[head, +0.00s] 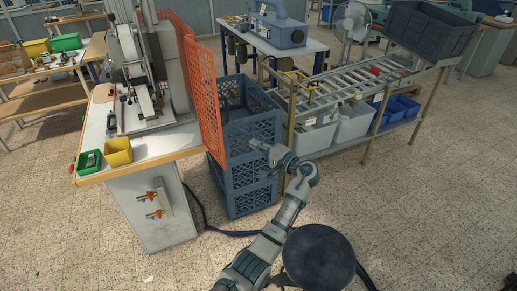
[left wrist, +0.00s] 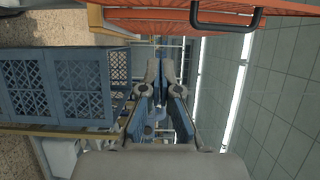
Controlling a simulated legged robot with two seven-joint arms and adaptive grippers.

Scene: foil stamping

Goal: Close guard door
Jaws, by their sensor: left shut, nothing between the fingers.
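The guard door is an orange mesh panel (head: 209,105) at the right side of the press table in the head view. It stands upright, at an angle to another orange panel behind it. In the left wrist view orange panels fill the top, and a dark bar handle (left wrist: 228,22) shows on one. My left gripper (head: 256,145) is right of the door's lower part, in front of the stacked crates, and apart from the door. In the left wrist view its fingers (left wrist: 162,78) are together and empty. My right gripper is not in view.
Stacked blue-grey crates (head: 246,174) stand right beside the door. A press (head: 135,75) and a yellow bin (head: 117,152) are on the table (head: 150,146). A roller conveyor (head: 345,83) with bins below stands right. Floor in front is mostly free, with a dark cable.

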